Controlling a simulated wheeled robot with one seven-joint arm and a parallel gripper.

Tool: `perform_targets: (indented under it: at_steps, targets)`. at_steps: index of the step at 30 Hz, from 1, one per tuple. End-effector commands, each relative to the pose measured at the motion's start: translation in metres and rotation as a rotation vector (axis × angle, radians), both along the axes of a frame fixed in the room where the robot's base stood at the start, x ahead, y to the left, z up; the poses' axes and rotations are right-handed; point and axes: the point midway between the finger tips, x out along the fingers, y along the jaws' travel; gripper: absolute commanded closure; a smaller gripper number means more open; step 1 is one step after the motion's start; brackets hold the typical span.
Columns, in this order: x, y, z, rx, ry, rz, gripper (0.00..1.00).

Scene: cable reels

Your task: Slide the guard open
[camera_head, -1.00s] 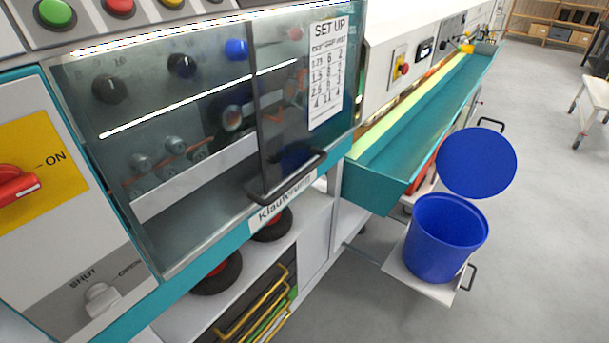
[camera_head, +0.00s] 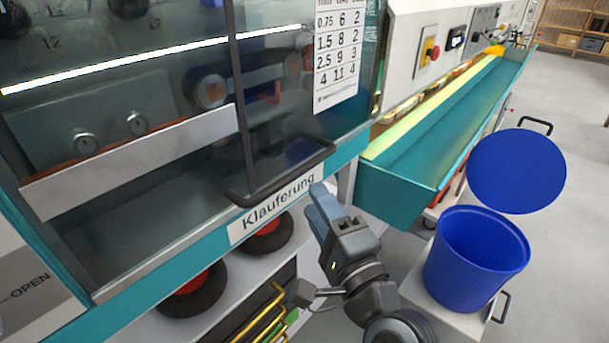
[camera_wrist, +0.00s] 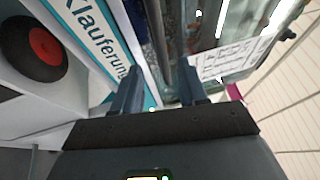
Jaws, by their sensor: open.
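The guard (camera_head: 285,110) is a smoky see-through panel across the machine front, with a dark upright edge. A dark bar handle (camera_head: 290,168) runs along its lower part, above the "Klauferung" label (camera_head: 280,203). The guard covers rollers and a pale metal strip behind it. My gripper (camera_head: 322,203) is below and right of the handle, apart from it as far as I can tell, and nothing shows in its jaws. In the wrist view my two fingers (camera_wrist: 158,88) stand apart, with the label (camera_wrist: 98,35) to their left. I cannot clearly make out the handle there.
A teal trough (camera_head: 440,130) extends from the machine's right side. Black reels (camera_head: 262,238) sit on the shelf under the guard. Open floor lies at the right.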

Motion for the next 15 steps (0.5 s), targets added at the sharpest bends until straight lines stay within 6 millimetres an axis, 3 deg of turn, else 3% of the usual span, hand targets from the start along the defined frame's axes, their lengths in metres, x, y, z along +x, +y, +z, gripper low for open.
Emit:
perform_targets:
  at_steps: [5,15]
  targets:
    - [0.012,0.009,0.006,0.017,0.002,0.015,0.58]
    - [0.054,0.032,0.015,0.014,0.0,0.012,0.58]
